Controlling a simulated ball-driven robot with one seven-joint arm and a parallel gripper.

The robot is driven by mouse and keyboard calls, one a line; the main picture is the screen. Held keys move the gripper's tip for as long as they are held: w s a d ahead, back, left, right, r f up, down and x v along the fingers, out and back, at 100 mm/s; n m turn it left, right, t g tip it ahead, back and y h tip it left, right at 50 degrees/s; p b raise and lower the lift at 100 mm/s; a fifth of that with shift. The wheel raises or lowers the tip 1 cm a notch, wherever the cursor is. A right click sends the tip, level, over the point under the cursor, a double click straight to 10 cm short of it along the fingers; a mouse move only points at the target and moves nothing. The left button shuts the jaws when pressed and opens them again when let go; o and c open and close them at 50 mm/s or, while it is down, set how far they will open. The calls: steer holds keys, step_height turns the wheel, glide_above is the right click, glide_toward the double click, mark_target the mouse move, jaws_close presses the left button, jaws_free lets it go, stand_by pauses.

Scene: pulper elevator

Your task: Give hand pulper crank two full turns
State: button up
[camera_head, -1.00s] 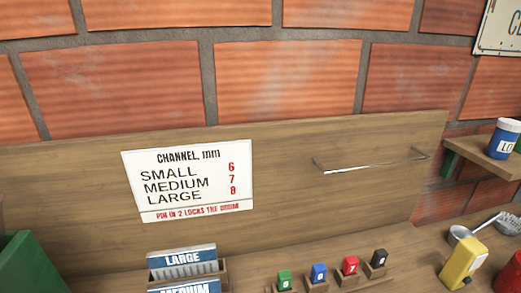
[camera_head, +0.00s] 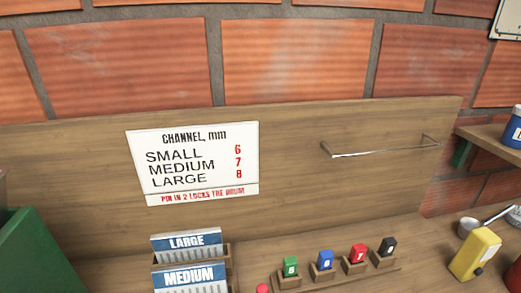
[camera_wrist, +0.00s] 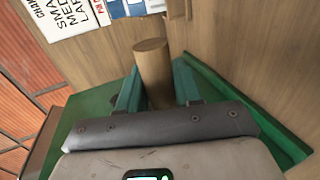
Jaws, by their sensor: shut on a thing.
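In the wrist view my gripper (camera_wrist: 157,72) has its two teal fingers on either side of an upright-looking round wooden handle (camera_wrist: 152,58), and is shut on it. The handle looks like the crank's grip; the crank arm itself is hidden. Green painted metal (camera_wrist: 245,105), which seems to be the pulper, lies around and below the fingers. In the head view only a green edge (camera_head: 35,255) shows at the lower left; neither my gripper nor the crank shows there.
A channel sign (camera_head: 192,163) and a metal rail (camera_head: 385,149) are on the wooden backboard. Below are LARGE and MEDIUM plates (camera_head: 188,276) in a rack and several coloured numbered blocks (camera_head: 325,260). A yellow container (camera_head: 475,253) stands at right by a shelf (camera_head: 490,148).

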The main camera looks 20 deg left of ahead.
steer(key=shift+w+a+f, duration=0.3)
steer(key=shift+w+f, duration=0.2)
steer(key=shift+f+b+x, duration=0.25)
steer(key=shift+b+x, duration=0.3)
steer(key=shift+x, duration=1.15)
steer(key=shift+w+a, duration=0.45)
steer(key=shift+w, duration=0.35)
steer(key=shift+w+a, duration=0.4)
steer(key=shift+w, duration=0.4)
